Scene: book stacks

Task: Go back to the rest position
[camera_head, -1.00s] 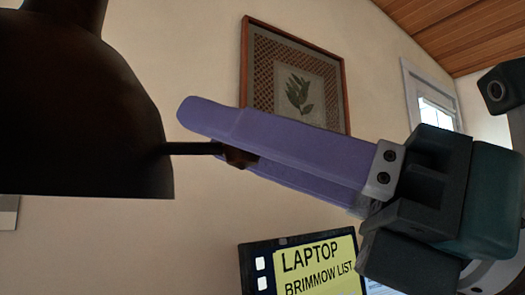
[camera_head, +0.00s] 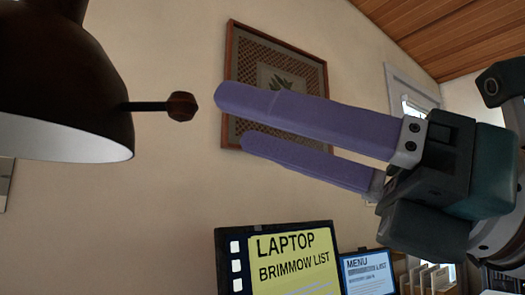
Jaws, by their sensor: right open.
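My right gripper (camera_head: 230,120) comes in from the right with two long purple fingers. The fingers are spread apart and hold nothing. A dark lamp shade (camera_head: 60,80) with a pale inside hangs at the upper left. A thin rod with a brown knob (camera_head: 182,106) sticks out from the shade's right side. The fingertips are to the right of the knob, with a gap of wall showing between them in the picture. My left gripper is not in view.
A framed plant picture (camera_head: 232,60) hangs on the beige wall behind the fingers. Below stand a screen reading LAPTOP BRIMMOW LIST (camera_head: 290,262) and a smaller MENU screen (camera_head: 368,273). A window (camera_head: 415,98) is at the right.

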